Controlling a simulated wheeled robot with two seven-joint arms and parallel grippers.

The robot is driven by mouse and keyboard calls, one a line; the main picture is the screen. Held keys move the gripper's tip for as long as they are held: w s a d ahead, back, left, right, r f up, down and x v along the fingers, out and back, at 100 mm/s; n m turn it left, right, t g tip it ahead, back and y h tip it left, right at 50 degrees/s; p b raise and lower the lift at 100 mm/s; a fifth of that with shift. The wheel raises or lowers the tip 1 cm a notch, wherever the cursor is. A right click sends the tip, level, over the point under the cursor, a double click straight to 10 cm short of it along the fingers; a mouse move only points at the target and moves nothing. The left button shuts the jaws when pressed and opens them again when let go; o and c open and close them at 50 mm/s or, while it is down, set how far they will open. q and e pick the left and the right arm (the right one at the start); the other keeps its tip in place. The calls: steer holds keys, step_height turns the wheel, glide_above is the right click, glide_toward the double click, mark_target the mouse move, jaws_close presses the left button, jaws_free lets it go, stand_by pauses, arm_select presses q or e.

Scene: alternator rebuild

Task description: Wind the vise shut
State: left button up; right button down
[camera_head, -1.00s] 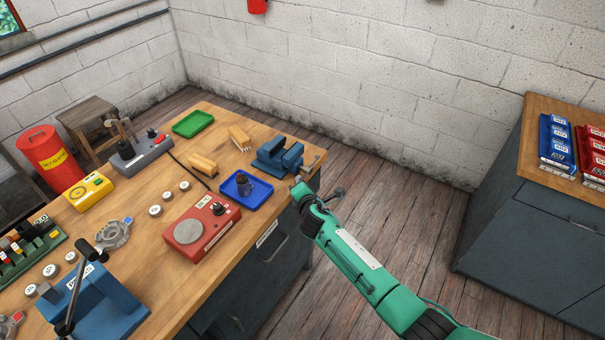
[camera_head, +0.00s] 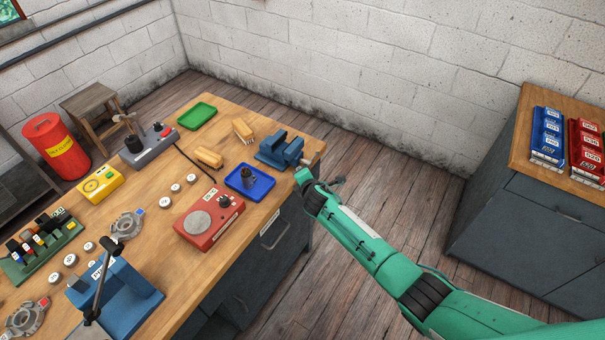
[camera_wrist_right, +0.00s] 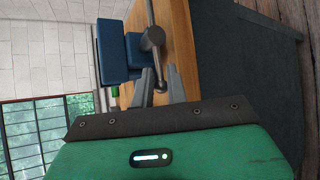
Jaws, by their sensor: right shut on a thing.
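The blue vise (camera_head: 279,151) stands at the far right corner of the bench. Its metal screw end and handle face right, toward my right gripper (camera_head: 303,176). In the right wrist view, the blue vise body (camera_wrist_right: 113,52) is upper left of the fingers. The grey handle bar (camera_wrist_right: 151,14) runs down past a round screw head (camera_wrist_right: 152,39). My right gripper (camera_wrist_right: 161,82) is shut on the lower part of the handle, between its two grey fingers. I cannot tell the exact gap between the jaws. My left gripper is out of view.
A blue tray (camera_head: 250,183) with a dark part, a red device (camera_head: 209,213) and wooden brushes (camera_head: 209,158) lie near the vise. A blue press (camera_head: 122,298) stands at the lower left. A cabinet (camera_head: 530,215) stands right, across open floor.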

steer(key=c, duration=1.6)
jaws_free()
steer(key=shift+o, duration=0.2)
steer(key=b+v, duration=0.1)
steer(key=v, duration=1.3)
steer(key=shift+f, duration=0.1)
